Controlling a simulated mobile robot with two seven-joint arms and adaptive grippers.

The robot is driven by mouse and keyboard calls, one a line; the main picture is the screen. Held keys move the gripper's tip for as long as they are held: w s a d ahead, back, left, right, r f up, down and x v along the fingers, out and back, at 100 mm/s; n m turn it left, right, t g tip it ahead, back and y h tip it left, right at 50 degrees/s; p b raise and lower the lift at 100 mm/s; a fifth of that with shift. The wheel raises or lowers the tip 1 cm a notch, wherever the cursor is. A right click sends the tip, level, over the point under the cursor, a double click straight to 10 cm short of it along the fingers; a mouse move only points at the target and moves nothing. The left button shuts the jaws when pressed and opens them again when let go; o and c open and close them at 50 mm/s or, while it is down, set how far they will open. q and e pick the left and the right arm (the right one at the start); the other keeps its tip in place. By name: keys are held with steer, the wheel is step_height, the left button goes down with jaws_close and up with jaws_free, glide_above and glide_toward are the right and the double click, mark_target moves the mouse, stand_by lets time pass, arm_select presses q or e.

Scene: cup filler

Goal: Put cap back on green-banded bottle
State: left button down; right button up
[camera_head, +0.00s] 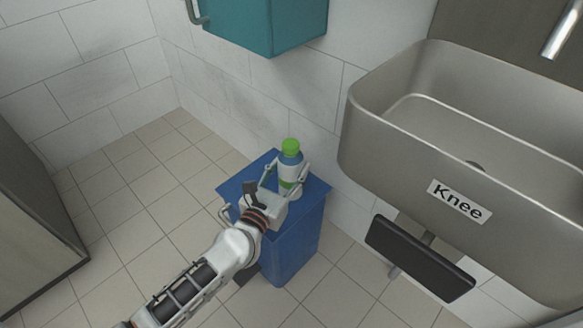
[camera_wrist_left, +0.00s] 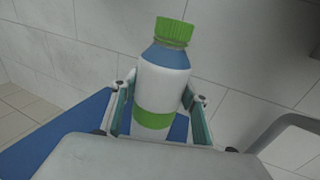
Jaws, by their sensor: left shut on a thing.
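The green-banded bottle (camera_head: 289,172) stands upright on a blue stand in the head view, with a white body, a blue shoulder and a green band low down. Its green cap (camera_head: 291,146) sits on top of the neck. The bottle (camera_wrist_left: 163,80) and the cap (camera_wrist_left: 174,30) also show in the left wrist view, with the cap on the neck. My left gripper (camera_head: 284,180) is shut on the bottle, its fingers (camera_wrist_left: 157,100) on both sides of the body. My right gripper is in neither view.
The blue stand (camera_head: 298,243) is against the tiled wall. A steel sink (camera_head: 385,150) labelled "Knee" hangs to the right, with a dark knee panel (camera_head: 420,258) below it. A teal box (camera_head: 265,25) is on the wall above. The tiled floor at left is clear.

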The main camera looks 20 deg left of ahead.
arm_select(q)
steer(key=shift+f, duration=0.25)
steer(key=c, duration=1.3)
jaws_free()
steer(key=shift+o, duration=0.9)
steer(key=shift+r, duration=0.1)
steer(key=shift+r, duration=0.45)
steer(key=s, duration=1.2)
steer(key=shift+a+f, duration=0.2)
steer(key=shift+a, duration=0.05)
